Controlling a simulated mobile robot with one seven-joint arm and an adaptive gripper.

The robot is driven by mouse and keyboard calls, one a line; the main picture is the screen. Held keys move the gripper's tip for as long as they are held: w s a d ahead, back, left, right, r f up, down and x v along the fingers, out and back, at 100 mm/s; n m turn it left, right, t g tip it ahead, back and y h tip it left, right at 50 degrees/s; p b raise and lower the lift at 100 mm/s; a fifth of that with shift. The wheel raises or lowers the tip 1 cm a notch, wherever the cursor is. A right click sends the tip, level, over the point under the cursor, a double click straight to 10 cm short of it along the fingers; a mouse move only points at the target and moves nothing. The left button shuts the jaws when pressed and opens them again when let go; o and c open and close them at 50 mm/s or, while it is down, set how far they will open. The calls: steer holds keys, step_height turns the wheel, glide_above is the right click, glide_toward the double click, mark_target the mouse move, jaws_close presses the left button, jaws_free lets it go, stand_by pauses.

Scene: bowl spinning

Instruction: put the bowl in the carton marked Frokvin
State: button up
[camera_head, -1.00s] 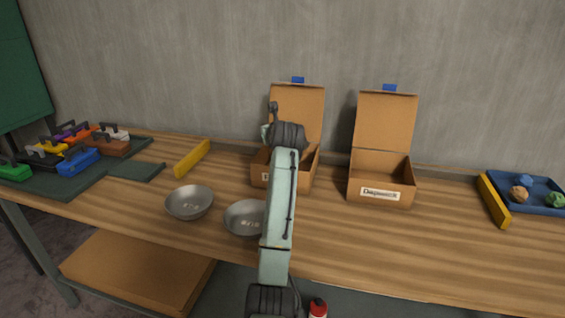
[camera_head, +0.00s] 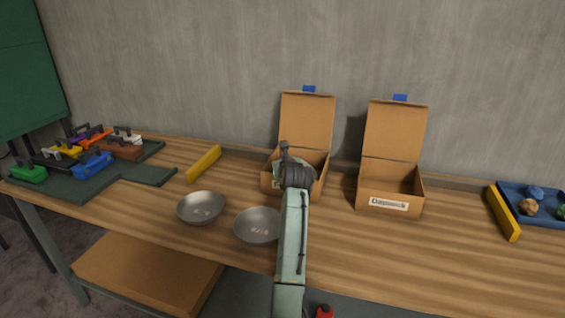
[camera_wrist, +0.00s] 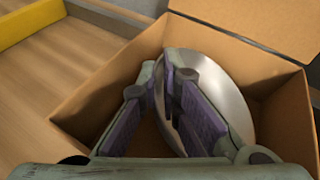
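A grey metal bowl (camera_wrist: 232,88) is tilted on edge inside an open brown carton (camera_wrist: 95,105) in the wrist view. My gripper (camera_wrist: 161,62) reaches into this carton with its purple-padded fingers around the bowl's wall, seemingly closed on it; part of the contact is hidden. In the head view this is the left carton (camera_head: 318,167), with my gripper's wrist (camera_head: 296,174) at its opening; its front label is hidden by my arm. Two more metal bowls, a left one (camera_head: 200,207) and a right one (camera_head: 256,225), stand upright on the table.
A second open carton (camera_head: 391,190), labelled something like "Dagsweck", stands to the right. Yellow bars lie left (camera_head: 204,163) and right (camera_head: 503,213). A blue tray (camera_head: 550,216) with lumps is at far right; small coloured toolboxes (camera_head: 93,163) stand on a dark mat at left.

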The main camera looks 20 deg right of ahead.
steer(key=o, duration=0.5)
steer(key=shift+c, duration=0.2)
steer(key=shift+r, duration=0.2)
